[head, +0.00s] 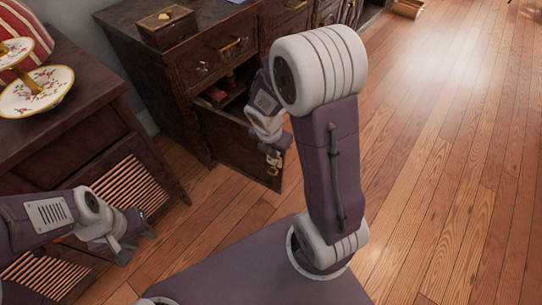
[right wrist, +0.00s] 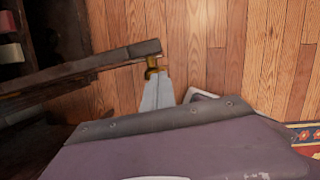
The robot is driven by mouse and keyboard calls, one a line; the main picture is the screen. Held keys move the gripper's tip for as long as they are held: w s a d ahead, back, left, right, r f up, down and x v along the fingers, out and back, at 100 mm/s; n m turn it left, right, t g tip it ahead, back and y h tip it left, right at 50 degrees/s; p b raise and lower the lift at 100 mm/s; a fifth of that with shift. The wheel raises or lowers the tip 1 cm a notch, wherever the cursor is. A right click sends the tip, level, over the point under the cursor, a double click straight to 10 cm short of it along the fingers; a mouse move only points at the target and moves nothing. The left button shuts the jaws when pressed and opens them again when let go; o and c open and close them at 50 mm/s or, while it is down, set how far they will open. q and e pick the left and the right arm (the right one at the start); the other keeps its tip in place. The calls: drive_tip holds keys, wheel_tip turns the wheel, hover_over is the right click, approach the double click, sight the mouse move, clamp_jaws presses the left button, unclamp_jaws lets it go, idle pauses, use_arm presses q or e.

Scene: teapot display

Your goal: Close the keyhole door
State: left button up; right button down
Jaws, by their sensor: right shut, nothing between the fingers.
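The keyhole door (head: 236,150) is a dark wooden door standing open from the dark cabinet. In the right wrist view the door (right wrist: 85,68) shows edge-on, with a brass fitting (right wrist: 152,68) near its free end. My right gripper (head: 273,157) is shut and empty at the outer face of the door, by its free edge. In the right wrist view its fingertips (right wrist: 154,80) are at the brass fitting; I cannot tell whether they touch. My left gripper (head: 138,246) is open and empty at lower left, away from the door. My right arm hides part of the cabinet.
Inside the open compartment are some small items (head: 216,93). A wooden box (head: 166,25) sits on the cabinet top. A slatted dark side table (head: 90,92) with a tiered plate stand (head: 36,92) is at left. The wooden floor (head: 450,150) at right is clear.

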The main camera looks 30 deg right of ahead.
drive_tip(key=shift+w+d+r, duration=0.1)
drive_tip(key=shift+w+d, duration=0.15)
drive_tip(key=shift+d, duration=0.25)
drive_tip(key=shift+w+d, duration=0.25)
drive_tip(key=shift+d, duration=0.2)
